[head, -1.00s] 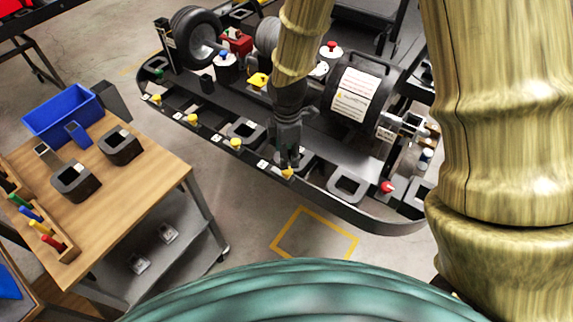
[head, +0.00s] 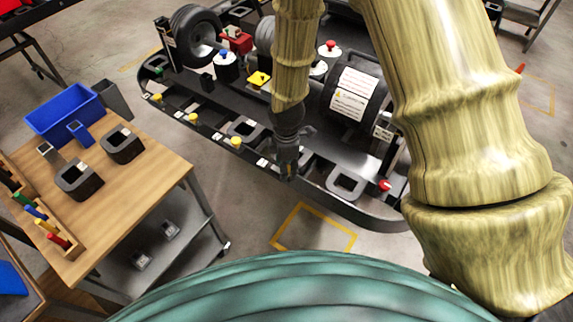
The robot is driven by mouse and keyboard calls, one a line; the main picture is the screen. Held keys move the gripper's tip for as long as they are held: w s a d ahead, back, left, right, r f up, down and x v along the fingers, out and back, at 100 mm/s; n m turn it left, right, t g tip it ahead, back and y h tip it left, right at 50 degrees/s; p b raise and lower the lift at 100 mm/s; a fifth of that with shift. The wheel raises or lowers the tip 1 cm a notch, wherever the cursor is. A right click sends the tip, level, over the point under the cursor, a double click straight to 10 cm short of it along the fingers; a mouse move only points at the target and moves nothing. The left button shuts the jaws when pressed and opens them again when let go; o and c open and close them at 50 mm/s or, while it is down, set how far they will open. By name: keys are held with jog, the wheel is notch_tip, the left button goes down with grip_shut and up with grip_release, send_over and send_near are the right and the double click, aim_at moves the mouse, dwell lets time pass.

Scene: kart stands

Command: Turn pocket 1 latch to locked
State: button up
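The kart frame (head: 330,207) carries a row of square black pockets along its near rail. Yellow latch knobs (head: 235,142) (head: 193,118) (head: 157,98) stand beside them, and a red knob (head: 384,185) sits at the right end. The pocket labels are too small to read, so I cannot tell which is pocket 1. My gripper (head: 288,172) points down at the rail, right of the nearest visible yellow knob. It covers the spot of another yellow latch, of which only a hint of orange shows. Whether its fingers touch or grip that latch is hidden.
An empty-looking square pocket (head: 346,184) is right of my gripper. A black motor drum (head: 355,95), a wheel (head: 196,35) and a red-topped button (head: 331,47) rise behind. A wooden table (head: 150,185) with a blue bin (head: 62,112) and black blocks stands left. Open floor lies between.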

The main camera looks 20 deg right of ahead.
jog(key=shift+c, duration=0.3)
jog(key=c, duration=1)
jog(key=shift+m, duration=0.4)
jog(key=m, duration=0.8)
jog(key=shift+b, duration=0.4)
jog(key=m, duration=0.9)
